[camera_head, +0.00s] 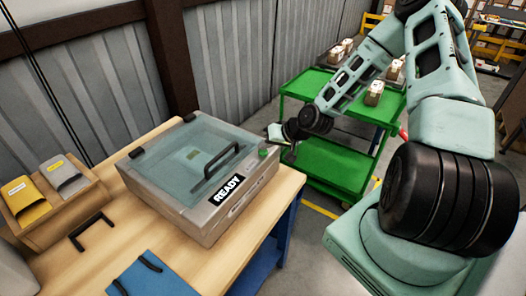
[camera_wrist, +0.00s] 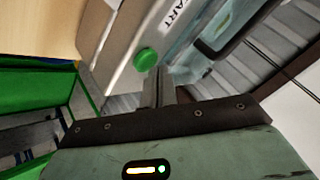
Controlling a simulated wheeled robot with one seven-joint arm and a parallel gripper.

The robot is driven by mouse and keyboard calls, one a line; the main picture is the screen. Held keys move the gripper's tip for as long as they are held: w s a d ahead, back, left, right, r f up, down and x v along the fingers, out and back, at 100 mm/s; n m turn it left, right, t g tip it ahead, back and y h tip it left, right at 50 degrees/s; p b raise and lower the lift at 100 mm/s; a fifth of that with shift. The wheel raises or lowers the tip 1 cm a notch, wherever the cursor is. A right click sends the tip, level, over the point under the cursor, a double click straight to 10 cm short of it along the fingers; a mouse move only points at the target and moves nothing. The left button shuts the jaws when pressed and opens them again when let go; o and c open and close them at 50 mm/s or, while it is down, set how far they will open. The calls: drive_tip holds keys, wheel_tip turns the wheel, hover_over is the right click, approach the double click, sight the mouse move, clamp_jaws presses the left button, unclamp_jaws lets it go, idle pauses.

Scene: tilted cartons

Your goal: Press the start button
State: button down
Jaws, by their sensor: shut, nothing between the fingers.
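The start button (camera_head: 263,153) is a round green knob at the right end of the grey box machine (camera_head: 203,219), on its top front edge. In the wrist view the green button (camera_wrist: 145,59) stands just beyond and left of my fingertips, with a label (camera_wrist: 174,16) reading "ART" in part. My gripper (camera_head: 291,156) is shut and empty, to the right of the button in the head view. In the wrist view its closed fingers (camera_wrist: 158,82) point towards the button's side of the box; a gap seems to remain. The machine's display (camera_head: 227,189) reads "READY".
The machine's clear lid (camera_head: 185,155) is down, with a black handle (camera_head: 221,162). A wooden holder (camera_head: 62,214) with yellow and grey pouches stands left on the wooden table (camera_head: 93,262). A green cart (camera_head: 335,165) with small cartons is behind my arm.

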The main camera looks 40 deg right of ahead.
sight(266, 152)
drive_tip(key=shift+f+b, duration=0.3)
drive_tip(key=shift+f, duration=0.1)
idle(0.3)
drive_tip(key=shift+r, duration=0.1)
drive_tip(key=shift+r+p, duration=0.7)
drive_tip(key=shift+r, duration=0.05)
wheel_tip(266, 152, up, 5)
drive_tip(key=p, duration=0.4)
idle(0.9)
